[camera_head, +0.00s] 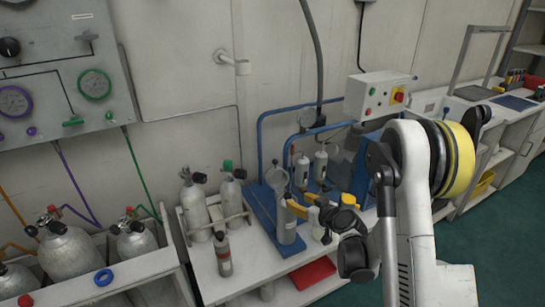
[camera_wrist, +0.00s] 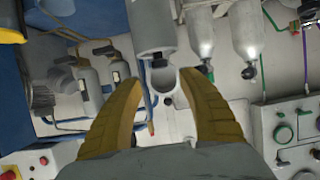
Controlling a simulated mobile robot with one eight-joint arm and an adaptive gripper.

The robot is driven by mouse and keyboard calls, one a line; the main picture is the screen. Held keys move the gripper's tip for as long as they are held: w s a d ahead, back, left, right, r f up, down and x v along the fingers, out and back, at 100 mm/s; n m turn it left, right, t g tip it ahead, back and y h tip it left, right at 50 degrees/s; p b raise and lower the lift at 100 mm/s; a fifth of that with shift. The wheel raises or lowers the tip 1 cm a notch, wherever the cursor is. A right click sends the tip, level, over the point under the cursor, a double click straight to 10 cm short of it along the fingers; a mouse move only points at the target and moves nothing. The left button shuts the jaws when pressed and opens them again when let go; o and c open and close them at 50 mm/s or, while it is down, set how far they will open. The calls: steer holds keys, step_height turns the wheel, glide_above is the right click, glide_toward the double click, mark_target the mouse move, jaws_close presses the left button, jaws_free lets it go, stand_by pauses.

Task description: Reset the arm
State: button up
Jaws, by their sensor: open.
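My gripper (camera_head: 302,202) is at the end of my arm, in front of the blue stand in the head view. In the wrist view its two yellow fingers (camera_wrist: 160,82) are spread apart with nothing held between them. A grey cylinder (camera_head: 287,223) stands upright on the blue stand (camera_head: 264,208), close by the fingers in the head view. In the wrist view the grey cylinder (camera_wrist: 150,25) shows just beyond the fingertips, with a round grey cup-like part (camera_wrist: 163,80) in the gap. I cannot tell whether a finger touches either.
Blue pipes and a control box (camera_head: 378,95) are behind. The gauge panel (camera_head: 60,60) is at left. Green floor (camera_head: 495,225) is clear at right.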

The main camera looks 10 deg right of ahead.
steer(key=s+a+r+m+g+h, duration=0.1)
steer(key=s+a+r+g, duration=0.3)
steer(key=s+r, duration=0.9)
steer(key=s+r+m+g+h, duration=0.1)
steer(key=s+r, duration=0.1)
steer(key=s, duration=0.9)
steer(key=s+d+r+m+h, duration=0.1)
steer(key=s+h, duration=0.1)
steer(key=s, duration=0.9)
steer(key=shift+d+r+m+g, duration=0.3)
steer(key=shift+r+m+g, duration=0.05)
steer(key=shift+m+g, duration=0.05)
